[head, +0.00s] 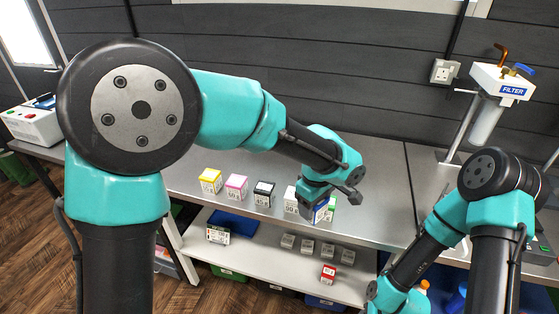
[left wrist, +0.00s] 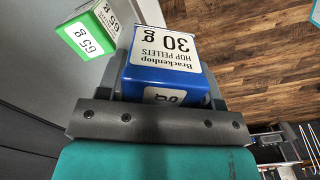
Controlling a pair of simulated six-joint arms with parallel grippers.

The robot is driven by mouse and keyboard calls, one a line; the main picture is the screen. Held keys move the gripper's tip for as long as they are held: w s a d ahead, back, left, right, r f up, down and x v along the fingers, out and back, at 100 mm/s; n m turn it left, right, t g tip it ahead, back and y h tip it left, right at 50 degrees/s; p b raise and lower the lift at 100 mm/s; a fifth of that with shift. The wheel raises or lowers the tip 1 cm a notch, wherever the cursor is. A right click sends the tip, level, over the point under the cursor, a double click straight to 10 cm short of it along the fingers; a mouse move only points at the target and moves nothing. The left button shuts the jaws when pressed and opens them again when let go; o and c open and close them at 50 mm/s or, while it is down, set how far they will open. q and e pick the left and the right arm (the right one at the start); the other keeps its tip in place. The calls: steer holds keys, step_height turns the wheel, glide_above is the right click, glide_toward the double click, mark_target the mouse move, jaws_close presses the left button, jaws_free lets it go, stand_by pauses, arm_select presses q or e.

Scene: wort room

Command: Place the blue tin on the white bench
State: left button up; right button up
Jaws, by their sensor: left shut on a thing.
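I cannot tell whether the tin touches the surface. A lower white bench (head: 265,236) runs below and in front of the grey one. My right gripper is out of view; only its arm shows.
On the grey bench (head: 385,175) stand yellow (head: 210,181), pink (head: 236,187), black (head: 264,193) and white (head: 291,199) boxes, and a green box (left wrist: 91,28) near the tin. The white bench holds several grey tins (head: 307,246) and a red tin (head: 328,273).

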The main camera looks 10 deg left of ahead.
arm_select(q)
steer(key=s+d+f+n, duration=0.4)
steer(key=s+d+n, duration=0.2)
steer(key=s+d, duration=0.2)
steer(key=shift+s+d+f, duration=0.15)
steer(key=shift+d+f, duration=0.15)
steer(key=shift+d, duration=0.55)
steer(key=w+d, duration=0.1)
steer(key=w, duration=0.4)
steer(key=w+d+f, duration=0.1)
steer(key=w+d, duration=0.1)
steer(key=w, duration=0.3)
steer(key=w+d, duration=0.1)
steer(key=w, duration=0.3)
steer(key=shift+w+d+f, duration=0.15)
steer(key=shift+w+f, duration=0.05)
steer(key=shift+w, duration=0.2)
steer(key=shift+w, duration=0.25)
steer(key=shift+f, duration=1.8)
steer(key=shift+f, duration=0.1)
steer(key=o, duration=1)
